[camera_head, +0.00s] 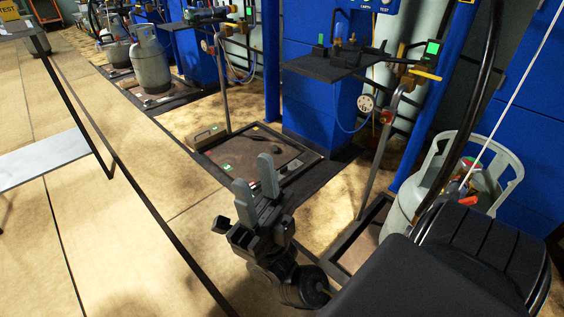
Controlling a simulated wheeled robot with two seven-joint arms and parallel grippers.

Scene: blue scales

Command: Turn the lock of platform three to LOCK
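My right gripper (253,172) stands upright in the lower middle, its two grey fingers apart with nothing between them. It shows in front of the near edge of an empty floor scale platform (212,158), which has a small black part and green labels on it. I cannot tell which platform is number three. A post at the right carries a fitting with a green label (433,48) and a yellow handle (424,74); whether this is the lock, and how it is set, I cannot make out. My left gripper is not in view.
Blue scale columns (318,100) stand along the back. A grey gas cylinder (150,60) stands on a platform at the upper left, another (400,215) at the right. A dark shelf (325,62) juts from the middle column. Open tan floor (130,230) lies at the left.

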